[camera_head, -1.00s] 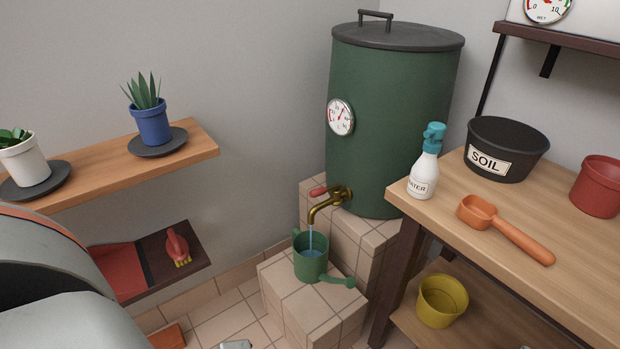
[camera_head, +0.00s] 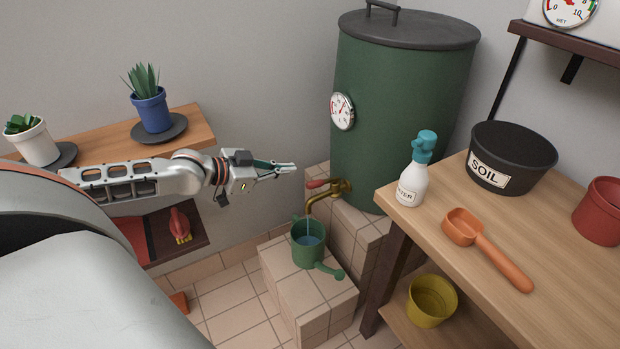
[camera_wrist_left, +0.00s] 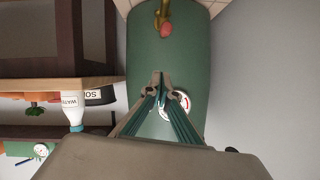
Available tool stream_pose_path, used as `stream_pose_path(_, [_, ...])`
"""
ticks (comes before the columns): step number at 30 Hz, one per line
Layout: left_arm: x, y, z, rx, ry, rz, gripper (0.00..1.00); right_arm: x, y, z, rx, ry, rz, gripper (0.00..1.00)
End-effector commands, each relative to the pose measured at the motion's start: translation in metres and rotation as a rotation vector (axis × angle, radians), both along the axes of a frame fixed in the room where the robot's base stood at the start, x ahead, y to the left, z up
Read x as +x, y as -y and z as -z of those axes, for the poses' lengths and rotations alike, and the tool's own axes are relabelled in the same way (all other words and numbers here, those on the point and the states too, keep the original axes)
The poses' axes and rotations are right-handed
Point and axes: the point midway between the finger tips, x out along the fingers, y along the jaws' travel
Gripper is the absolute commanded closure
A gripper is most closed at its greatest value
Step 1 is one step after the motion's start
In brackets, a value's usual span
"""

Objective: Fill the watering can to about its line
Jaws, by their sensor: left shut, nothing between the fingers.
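The green watering can (camera_head: 308,251) stands upright on the tiled block under the brass tap (camera_head: 320,199), with bluish water showing inside. A thin stream shows between spout and can. The tap has a red lever (camera_head: 317,184); the lever also shows in the left wrist view (camera_wrist_left: 166,30). The tap comes out of the green barrel (camera_head: 400,110). My left gripper (camera_head: 293,168) is shut and empty, a little left of and above the lever, apart from it. In the left wrist view its fingertips (camera_wrist_left: 159,76) are together in front of the barrel. The can's line cannot be made out.
A wooden bench (camera_head: 455,272) at the right holds a white spray bottle (camera_head: 412,187), a black soil tub (camera_head: 510,158), an orange scoop (camera_head: 485,247) and a red pot (camera_head: 603,210). A shelf (camera_head: 190,130) with potted plants lies behind my left arm.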

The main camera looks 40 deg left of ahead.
Motion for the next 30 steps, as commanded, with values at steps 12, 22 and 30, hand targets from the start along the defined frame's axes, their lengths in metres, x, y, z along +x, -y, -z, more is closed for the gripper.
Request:
stream_pose_path(12, [0.034, 0.013, 0.023, -0.002, -0.007, 0.0, 1.0, 0.007, -0.012, 0.0, 0.024, 0.014, -0.013, 0.6])
stream_pose_path(22, [0.062, 0.023, 0.035, -0.002, -0.007, -0.001, 1.0, 0.005, -0.015, 0.002, 0.034, 0.012, -0.021, 0.6])
stream_pose_path(30, [0.076, 0.025, 0.06, 0.001, -0.015, 0.0, 1.0, 0.012, -0.031, -0.004, 0.085, 0.036, -0.024, 0.6])
